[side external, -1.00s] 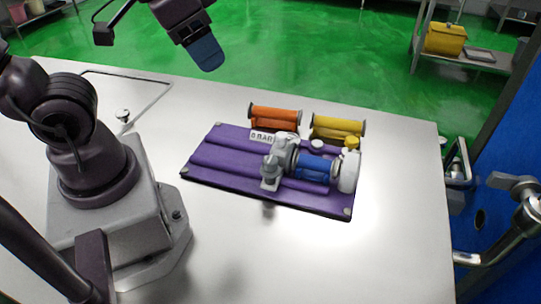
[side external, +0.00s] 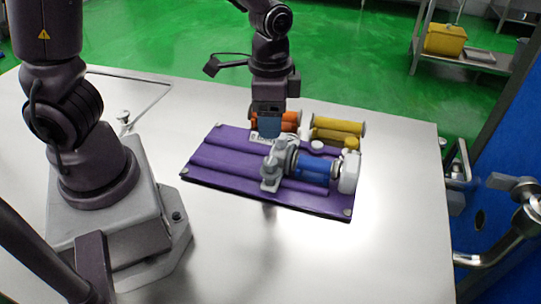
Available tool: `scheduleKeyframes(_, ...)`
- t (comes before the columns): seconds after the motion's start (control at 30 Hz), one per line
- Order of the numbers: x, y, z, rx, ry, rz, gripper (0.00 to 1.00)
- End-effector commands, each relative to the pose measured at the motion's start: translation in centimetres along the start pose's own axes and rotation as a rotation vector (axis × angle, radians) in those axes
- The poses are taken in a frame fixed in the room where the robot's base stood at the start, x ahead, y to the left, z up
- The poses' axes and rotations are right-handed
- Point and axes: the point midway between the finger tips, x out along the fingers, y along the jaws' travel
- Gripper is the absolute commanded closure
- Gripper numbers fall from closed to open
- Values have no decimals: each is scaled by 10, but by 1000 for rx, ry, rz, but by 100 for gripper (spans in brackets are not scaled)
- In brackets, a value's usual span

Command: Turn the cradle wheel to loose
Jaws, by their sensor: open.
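A purple ribbed base (side external: 215,165) lies on the steel table. On it a blue cylinder (side external: 314,168) lies on its side, between a grey fitting (side external: 272,168) on the left and a white round end piece (side external: 349,172) on the right. I cannot tell for sure which round part is the cradle wheel, or its setting. My gripper (side external: 269,128) is open and points down, behind and above the grey fitting. It looks apart from the parts, and its far side is hidden.
An orange roller (side external: 291,118), partly hidden by my gripper, and a yellow roller (side external: 338,130) lie behind the base. A small yellow cap (side external: 351,144) stands by the base's back right. The table (side external: 400,240) is clear in front and right.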

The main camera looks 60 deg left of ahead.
Motion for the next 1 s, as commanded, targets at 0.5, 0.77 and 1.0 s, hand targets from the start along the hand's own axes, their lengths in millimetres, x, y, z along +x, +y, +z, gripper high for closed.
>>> scheduleKeyframes(0.5,94,0,1,-2,-4,1,42)
scheduleKeyframes(0.77,103,0,0,-1,-1,1,42)
scheduleKeyframes(1.0,102,0,0,-1,0,1,58)
